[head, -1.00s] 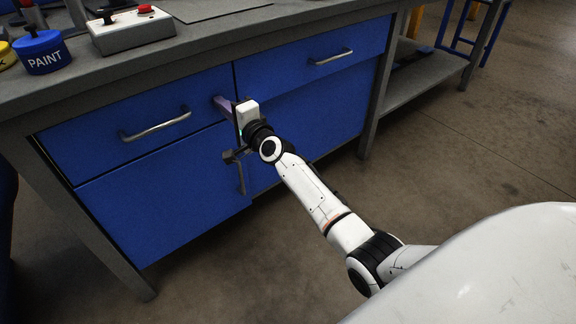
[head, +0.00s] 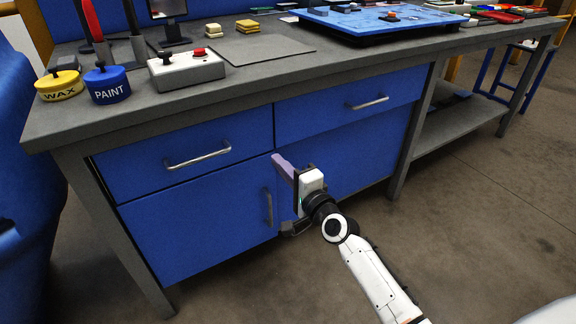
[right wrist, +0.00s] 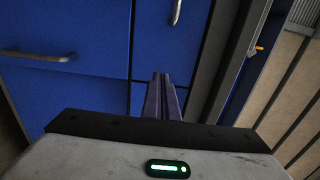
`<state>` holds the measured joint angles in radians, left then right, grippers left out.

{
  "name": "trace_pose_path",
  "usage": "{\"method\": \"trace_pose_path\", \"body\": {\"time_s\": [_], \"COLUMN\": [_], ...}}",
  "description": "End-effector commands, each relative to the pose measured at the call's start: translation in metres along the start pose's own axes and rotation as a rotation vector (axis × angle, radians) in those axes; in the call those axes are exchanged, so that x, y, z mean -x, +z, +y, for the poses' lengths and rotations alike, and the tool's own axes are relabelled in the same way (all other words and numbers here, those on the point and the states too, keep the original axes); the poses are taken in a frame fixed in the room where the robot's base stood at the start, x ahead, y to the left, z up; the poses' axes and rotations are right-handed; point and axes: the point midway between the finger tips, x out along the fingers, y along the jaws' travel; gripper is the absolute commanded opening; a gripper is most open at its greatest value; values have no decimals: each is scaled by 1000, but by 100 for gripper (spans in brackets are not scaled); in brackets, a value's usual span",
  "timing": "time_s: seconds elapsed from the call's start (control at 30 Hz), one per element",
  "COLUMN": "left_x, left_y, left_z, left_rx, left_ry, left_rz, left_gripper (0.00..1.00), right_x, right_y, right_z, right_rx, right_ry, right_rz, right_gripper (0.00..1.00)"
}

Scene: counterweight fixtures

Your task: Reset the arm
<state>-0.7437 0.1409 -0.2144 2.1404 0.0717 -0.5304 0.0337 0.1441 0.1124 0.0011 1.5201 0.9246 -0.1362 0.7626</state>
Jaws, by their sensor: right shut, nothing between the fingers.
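My right gripper (head: 281,163) is in front of the blue cabinet under the workbench, near the top of the lower doors and below the drawers. Its purple fingers are together with nothing between them. They also show in the right wrist view (right wrist: 162,98), pointing toward the seams between the blue panels. My right arm comes in from the lower right in the head view. My left gripper is not in view.
The grey workbench (head: 255,85) has two drawers with a left handle (head: 198,155) and a right handle (head: 368,103). A door handle (head: 268,206) is close beside my right gripper. On top are a wax tin (head: 60,86), a paint tin (head: 107,86) and a button box (head: 186,70). Floor at right is clear.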

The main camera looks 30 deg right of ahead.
Motion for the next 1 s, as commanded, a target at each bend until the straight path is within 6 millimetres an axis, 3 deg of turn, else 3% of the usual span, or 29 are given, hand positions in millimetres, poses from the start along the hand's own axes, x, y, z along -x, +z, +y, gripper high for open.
{"method": "trace_pose_path", "body": {"time_s": [0.13, 0.37, 0.47, 0.53, 0.67, 0.8, 1.0], "left_x": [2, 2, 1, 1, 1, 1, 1], "left_y": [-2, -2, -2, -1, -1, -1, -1], "left_z": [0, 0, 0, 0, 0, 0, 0], "left_rx": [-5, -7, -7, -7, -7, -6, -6], "left_ry": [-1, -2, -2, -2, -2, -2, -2], "left_rz": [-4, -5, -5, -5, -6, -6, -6], "left_gripper": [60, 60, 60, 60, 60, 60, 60], "right_x": [19, 27, 34, 48, 101, 173, 254], "right_y": [0, 0, 6, 18, 57, 96, 126], "right_z": [0, 1, 10, 26, 74, 121, 156], "right_rx": [1, 2, 43, 127, 409, 752, 1093], "right_ry": [1, 1, 20, 57, 171, 282, 372], "right_rz": [0, 0, -14, -43, -155, -313, -500], "right_gripper": [0, 0, 0, 0, 0, 0, 0]}}
